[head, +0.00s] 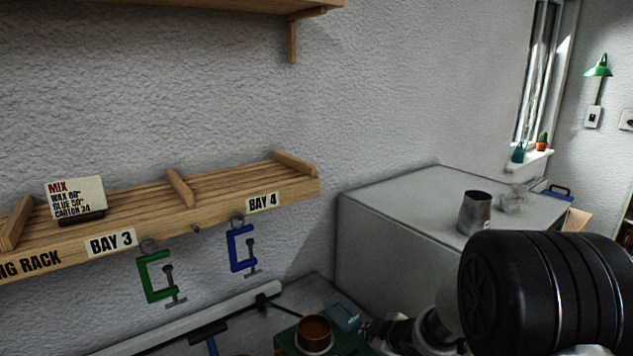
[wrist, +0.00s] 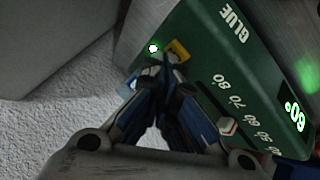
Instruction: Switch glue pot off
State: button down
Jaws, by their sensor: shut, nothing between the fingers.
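The glue pot's green housing (wrist: 215,65), lettered GLUE, fills the upper right of the wrist view. A yellow switch piece (wrist: 178,50) sits near its edge, beside a small lit green lamp (wrist: 153,48). My gripper (wrist: 163,68) is shut and empty, its fingertips right at the yellow piece; whether they touch it I cannot tell. In the head view the brown pot (head: 315,330) sits in the green housing, partly cut off by the lower edge.
A wooden rack (head: 140,215) on the wall holds a green clamp (head: 155,280) and a blue clamp (head: 238,250). A grey cabinet (head: 385,215) carries a metal jug (head: 475,212). A teal item (head: 345,315) lies close beside the pot. My black arm joint blocks the right.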

dwell(0.3)
jog(key=shift+r+p, duration=0.5)
jog(key=shift+p, duration=0.1)
notch_tip(320, 180, up, 6)
jog(key=p, duration=0.6)
